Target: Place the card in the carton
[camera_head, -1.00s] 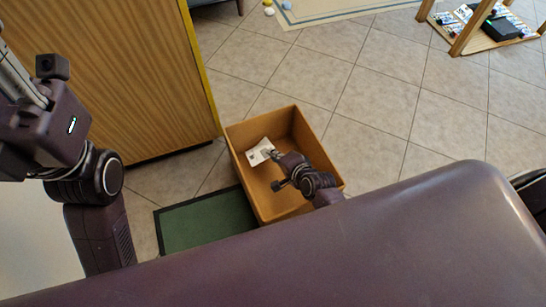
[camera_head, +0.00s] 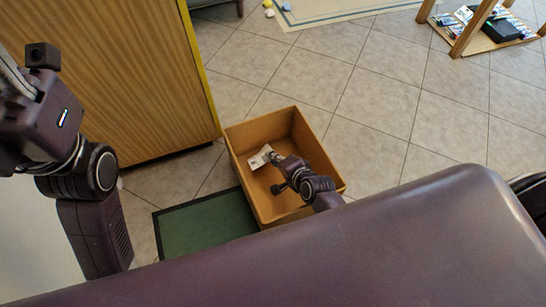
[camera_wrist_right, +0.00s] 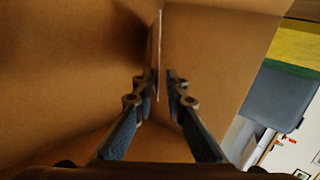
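The card (camera_head: 259,157) is small and white with dark print, and shows inside the carton in the head view. The carton (camera_head: 262,124) is an open brown box on the floor. My right gripper (camera_head: 273,158) reaches into the carton beside the card. In the right wrist view the card (camera_wrist_right: 158,40) is a thin edge-on strip between the two fingers. A gap shows beside the card, so the right gripper (camera_wrist_right: 158,82) looks slightly open around it. Whether the card touches the carton's floor or wall is unclear. My left arm is at the left; its gripper is out of view.
A green mat (camera_head: 205,226) lies beside the carton. A wooden cabinet (camera_head: 110,75) stands at the left, close to the carton. A wooden shelf (camera_head: 487,44) with small items is at the far right. The tiled floor (camera_head: 375,105) right of the carton is clear.

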